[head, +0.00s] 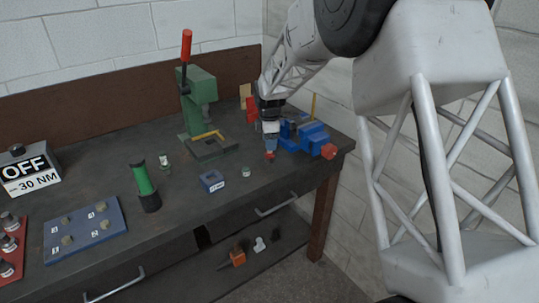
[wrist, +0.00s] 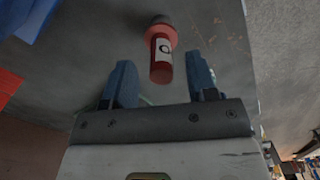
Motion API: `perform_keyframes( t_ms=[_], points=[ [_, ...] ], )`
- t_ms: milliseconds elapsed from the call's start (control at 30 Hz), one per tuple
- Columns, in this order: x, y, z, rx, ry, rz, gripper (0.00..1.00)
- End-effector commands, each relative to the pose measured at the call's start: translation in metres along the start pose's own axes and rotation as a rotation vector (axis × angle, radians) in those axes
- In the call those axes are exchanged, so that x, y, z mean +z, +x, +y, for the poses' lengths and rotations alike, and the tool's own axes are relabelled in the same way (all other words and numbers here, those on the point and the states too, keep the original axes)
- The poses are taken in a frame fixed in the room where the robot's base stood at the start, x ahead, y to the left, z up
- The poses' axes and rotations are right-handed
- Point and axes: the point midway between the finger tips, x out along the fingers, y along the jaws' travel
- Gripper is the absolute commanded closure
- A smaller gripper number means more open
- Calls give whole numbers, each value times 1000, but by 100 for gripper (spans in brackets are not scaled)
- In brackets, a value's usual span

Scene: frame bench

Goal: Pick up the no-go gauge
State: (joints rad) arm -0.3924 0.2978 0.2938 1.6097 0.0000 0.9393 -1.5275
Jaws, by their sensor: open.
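A small red cylinder, which I take to be the no-go gauge, shows in the wrist view (wrist: 161,68), with a white label bearing a dark round mark and a dark grey far end. In the head view its red part (head: 269,156) shows just below my gripper (head: 270,141), near the bench's right end. In the wrist view my gripper (wrist: 160,82) is open, with one blue finger on each side of the red cylinder. Gaps show between the cylinder and both fingers. I cannot tell how far the fingertips are above the bench.
A blue vise (head: 303,135) stands close right of my gripper. A green press (head: 197,110) with a red lever is behind left. A small blue block (head: 212,181), a small pale-green piece (head: 246,172) and a green-black cylinder (head: 145,187) stand left.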

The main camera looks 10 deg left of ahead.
Motion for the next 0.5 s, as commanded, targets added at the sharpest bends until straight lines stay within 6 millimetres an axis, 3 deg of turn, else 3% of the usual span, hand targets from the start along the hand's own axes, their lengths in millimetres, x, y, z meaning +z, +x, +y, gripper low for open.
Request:
perform_keyframes(
  t_ms=[200, 500],
  points=[
    [0, 25, -1, -2, 0, 0, 47],
    [0, 31, -1, -1, 0, 0, 47]
  ],
)
